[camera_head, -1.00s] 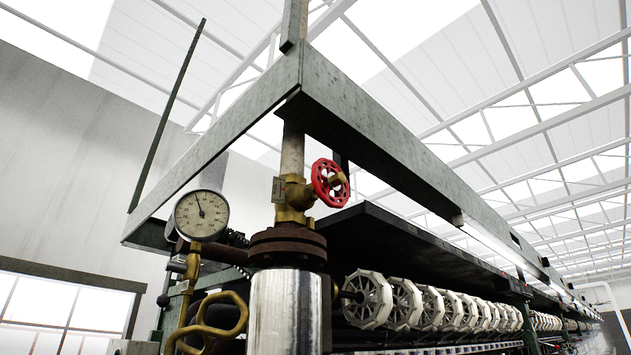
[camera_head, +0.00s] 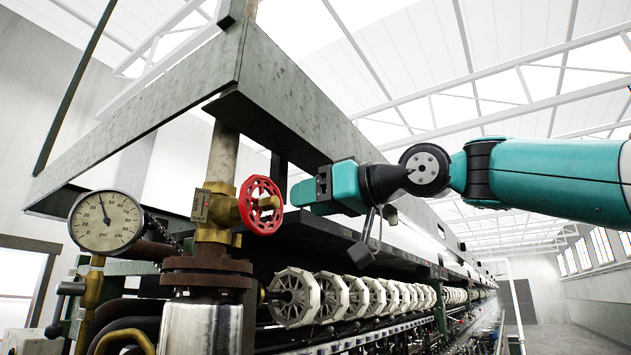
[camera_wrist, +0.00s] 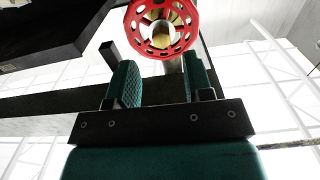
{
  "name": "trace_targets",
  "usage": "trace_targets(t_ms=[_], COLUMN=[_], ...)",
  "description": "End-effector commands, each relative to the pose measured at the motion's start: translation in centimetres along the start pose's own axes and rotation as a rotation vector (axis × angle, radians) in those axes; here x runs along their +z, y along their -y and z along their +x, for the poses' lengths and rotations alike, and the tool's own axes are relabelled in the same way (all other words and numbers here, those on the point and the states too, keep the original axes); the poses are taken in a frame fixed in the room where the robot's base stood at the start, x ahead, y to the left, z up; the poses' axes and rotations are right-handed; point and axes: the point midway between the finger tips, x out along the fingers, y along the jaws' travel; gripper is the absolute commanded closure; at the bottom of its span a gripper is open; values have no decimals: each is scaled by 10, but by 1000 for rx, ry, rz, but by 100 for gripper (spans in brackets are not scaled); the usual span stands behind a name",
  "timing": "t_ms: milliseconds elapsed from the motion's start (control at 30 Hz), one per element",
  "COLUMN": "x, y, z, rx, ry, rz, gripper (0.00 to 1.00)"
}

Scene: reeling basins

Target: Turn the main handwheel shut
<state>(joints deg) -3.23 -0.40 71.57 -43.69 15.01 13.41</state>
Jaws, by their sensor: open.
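The red main handwheel (camera_head: 261,205) sits on a brass valve body (camera_head: 217,214) on the vertical pipe. In the wrist view the handwheel (camera_wrist: 160,28) faces me at the top, beyond the fingertips, with its brass hub in the middle. My gripper (camera_wrist: 158,82) is open, its two green ribbed fingers apart with nothing between them. In the head view my gripper (camera_head: 298,194) points left at the handwheel from its right, seemingly a short gap away. The fingertips are not clear in the head view.
A round pressure gauge (camera_head: 106,222) stands left of the valve. A grey steel beam frame (camera_head: 270,95) runs above it. A rusty flange (camera_head: 207,272) lies below. A row of white reels (camera_head: 330,298) runs back under my arm.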

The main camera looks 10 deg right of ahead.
Motion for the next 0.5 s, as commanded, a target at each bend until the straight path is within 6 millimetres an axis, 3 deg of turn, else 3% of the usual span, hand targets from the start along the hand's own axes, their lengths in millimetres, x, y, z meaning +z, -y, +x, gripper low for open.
trace_targets(t_ms=[100, 500], x=[-12, -13], y=[0, 0], z=[5, 58], rx=[-5, -4], ry=[-20, -19], rz=[-8, -8], gripper=[53, 53])
